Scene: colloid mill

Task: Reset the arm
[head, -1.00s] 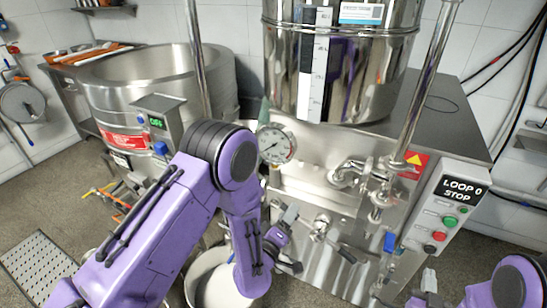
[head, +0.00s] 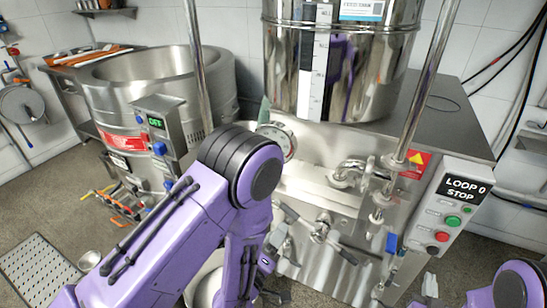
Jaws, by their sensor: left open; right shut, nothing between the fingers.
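My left arm (head: 190,215) comes in from the lower left, bends at a dark elbow joint and drops down in front of the mill. My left gripper (head: 268,290) is low at the bottom edge, partly hidden by the forearm; it is open and I see nothing held. My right arm (head: 515,285) shows in the lower right corner. My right gripper (head: 430,290) is at the bottom edge in front of the mill, shut and empty. The steel colloid mill (head: 320,190) stands behind both arms, its gauge (head: 285,138) partly hidden by my left elbow.
A control panel (head: 450,210) reading "LOOP 0 STOP" is on the mill's right. Valve pipes (head: 350,175) stick out of its front. A large steel vat (head: 150,90) with a green "OFF" display (head: 156,122) stands left. A pale bucket (head: 205,287) is behind my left forearm.

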